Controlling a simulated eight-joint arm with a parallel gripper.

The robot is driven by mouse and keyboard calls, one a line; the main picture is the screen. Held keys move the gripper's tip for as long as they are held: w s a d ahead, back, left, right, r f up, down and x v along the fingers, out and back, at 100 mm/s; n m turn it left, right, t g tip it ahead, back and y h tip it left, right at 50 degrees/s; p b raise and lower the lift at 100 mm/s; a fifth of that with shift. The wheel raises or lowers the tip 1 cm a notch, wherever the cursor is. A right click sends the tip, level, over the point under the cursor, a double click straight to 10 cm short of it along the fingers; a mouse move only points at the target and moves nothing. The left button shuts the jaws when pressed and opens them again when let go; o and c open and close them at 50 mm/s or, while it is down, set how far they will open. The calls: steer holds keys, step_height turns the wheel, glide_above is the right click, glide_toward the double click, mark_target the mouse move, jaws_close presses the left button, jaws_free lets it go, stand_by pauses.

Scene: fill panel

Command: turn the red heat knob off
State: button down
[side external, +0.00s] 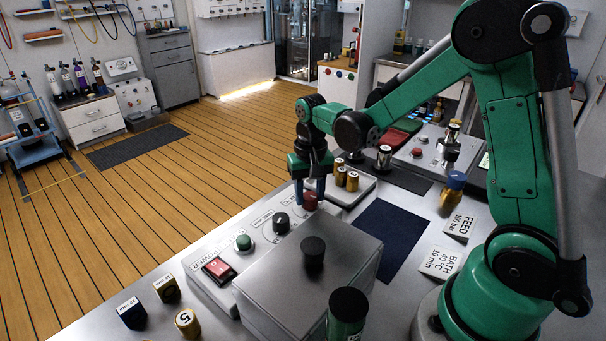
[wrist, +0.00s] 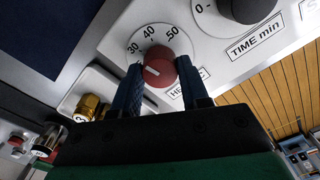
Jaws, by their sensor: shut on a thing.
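The red heat knob (wrist: 158,72) sits on its white dial in the wrist view, below the printed numbers 30, 40 and 50. Its white pointer mark points to the left side of the picture, towards the left finger. My gripper (wrist: 159,66) has one dark blue finger on each side of the knob and is shut on it. The lower part of the dial and part of the heat label are hidden by the fingers. In the side view the red knob (side external: 310,201) shows under my gripper (side external: 311,190), at the panel's far end.
A black time knob (side external: 281,222), a green button (side external: 243,243) and a red switch (side external: 218,268) lie along the same panel. A grey box (side external: 300,285) with a black knob stands close beside it. Gold cylinders (side external: 346,178) stand in a tray just beyond my gripper.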

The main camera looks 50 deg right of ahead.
mark_target(310, 195)
steer(key=n, duration=0.5)
steer(key=shift+n, duration=0.3)
steer(key=n, duration=0.5)
steer(key=shift+n, duration=0.3)
steer(key=shift+c, duration=2.2)
jaws_free()
steer(key=shift+r, duration=0.1)
steer(key=shift+r, duration=2.75)
